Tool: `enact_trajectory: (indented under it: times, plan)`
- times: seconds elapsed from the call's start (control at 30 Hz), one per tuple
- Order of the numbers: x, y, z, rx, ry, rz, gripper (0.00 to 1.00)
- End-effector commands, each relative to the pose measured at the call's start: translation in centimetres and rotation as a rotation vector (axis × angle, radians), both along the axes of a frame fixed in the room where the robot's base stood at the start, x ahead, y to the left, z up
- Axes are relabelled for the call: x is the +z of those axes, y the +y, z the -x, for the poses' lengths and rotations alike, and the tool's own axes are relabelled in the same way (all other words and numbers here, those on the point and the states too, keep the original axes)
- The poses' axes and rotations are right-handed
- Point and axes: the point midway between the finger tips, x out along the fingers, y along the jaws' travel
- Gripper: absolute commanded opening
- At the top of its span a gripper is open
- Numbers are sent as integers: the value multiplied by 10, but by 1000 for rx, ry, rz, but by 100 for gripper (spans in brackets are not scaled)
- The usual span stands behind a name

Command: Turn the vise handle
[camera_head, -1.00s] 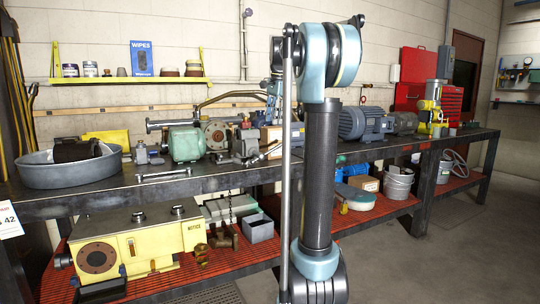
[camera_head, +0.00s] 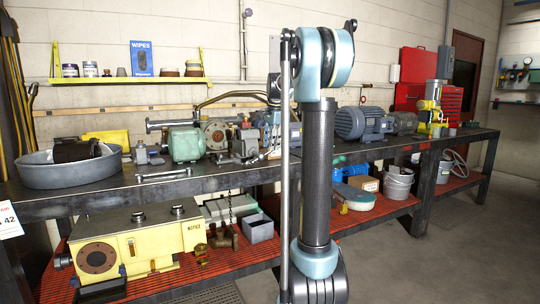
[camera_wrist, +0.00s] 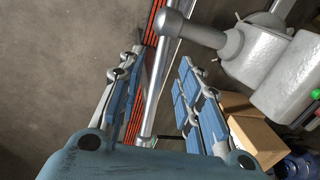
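The grey vise (camera_head: 244,145) stands on the bench, left of my upright arm, and my gripper (camera_head: 272,127) is just to its right, partly behind the arm. In the wrist view, the vise body (camera_wrist: 270,72) fills the upper right, and its round screw end points left. A shiny metal bar, which looks like the vise handle (camera_wrist: 156,95), runs lengthwise between the two blue-padded fingers. My gripper (camera_wrist: 163,62) is open, with a gap on both sides of the bar. Contact with the bar cannot be made out.
A cardboard box (camera_wrist: 258,135) lies close to the right finger. A green motor (camera_head: 186,144) stands left of the vise, and a blue-grey motor (camera_head: 360,122) to the right. A wrench (camera_head: 164,175) lies near the bench's front edge. The floor (camera_head: 450,250) at right is clear.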

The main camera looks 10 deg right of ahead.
Motion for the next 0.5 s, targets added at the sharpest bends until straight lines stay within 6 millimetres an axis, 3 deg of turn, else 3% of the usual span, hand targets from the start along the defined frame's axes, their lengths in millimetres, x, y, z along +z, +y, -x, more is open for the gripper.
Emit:
enact_trajectory:
  times: [0.2,0.5]
  plan:
    - [-31,2,-5,1,0,0,32]
    - [-45,3,-7,0,0,0,32]
